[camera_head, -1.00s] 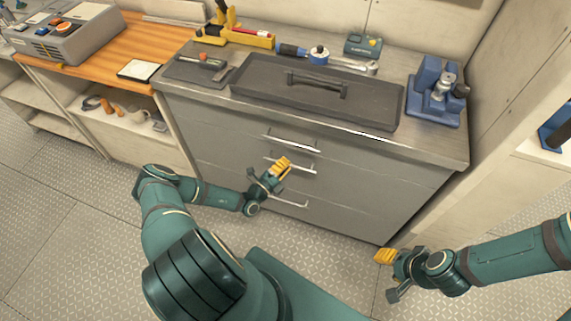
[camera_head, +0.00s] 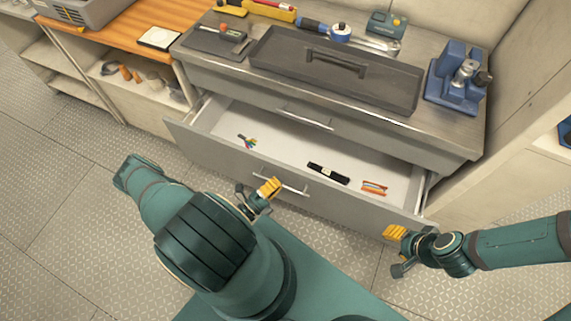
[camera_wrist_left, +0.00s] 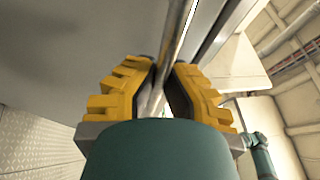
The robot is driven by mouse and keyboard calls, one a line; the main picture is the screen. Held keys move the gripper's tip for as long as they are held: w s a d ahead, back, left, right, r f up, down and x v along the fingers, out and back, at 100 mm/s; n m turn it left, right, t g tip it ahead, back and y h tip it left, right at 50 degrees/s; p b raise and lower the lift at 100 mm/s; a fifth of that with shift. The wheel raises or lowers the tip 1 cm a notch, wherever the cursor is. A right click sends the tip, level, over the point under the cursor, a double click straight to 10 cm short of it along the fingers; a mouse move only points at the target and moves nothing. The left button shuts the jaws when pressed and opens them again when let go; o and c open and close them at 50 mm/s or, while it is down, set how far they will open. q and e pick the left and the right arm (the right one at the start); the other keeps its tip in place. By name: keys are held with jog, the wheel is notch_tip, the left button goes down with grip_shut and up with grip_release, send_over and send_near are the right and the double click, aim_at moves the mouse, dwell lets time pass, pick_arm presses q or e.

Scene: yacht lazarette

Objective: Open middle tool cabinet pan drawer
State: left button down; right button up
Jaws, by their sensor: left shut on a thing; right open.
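The grey tool cabinet stands in the middle of the head view. Its middle drawer (camera_head: 225,121) is pulled well out, showing a white inside with several small items. My left gripper (camera_head: 270,187) is at the drawer's front, shut on the bar handle (camera_head: 292,189). In the left wrist view the handle (camera_wrist_left: 172,55) runs between the yellow fingers of the left gripper (camera_wrist_left: 163,85). My right gripper (camera_head: 395,232) is open and empty, low in front of the cabinet's right end. The top drawer's handle (camera_head: 305,118) is above, and that drawer is closed. The lower drawer is hidden.
The drawer holds colourful small items (camera_head: 247,141), a black item (camera_head: 328,173) and an orange item (camera_head: 374,187). A dark toolbox (camera_head: 336,75) and a blue vise (camera_head: 459,80) stand on the cabinet top. A low wooden-topped shelf (camera_head: 115,32) adjoins at left.

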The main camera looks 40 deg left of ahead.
pick_arm(q)
jog(key=s+d, duration=0.2)
jog(key=s, duration=0.5)
jog(key=shift+s+b, duration=0.3)
jog(key=shift+s, duration=0.1)
jog(key=c, duration=1)
grip_release()
jog(key=v, duration=1.2)
jog(key=shift+w, duration=0.15)
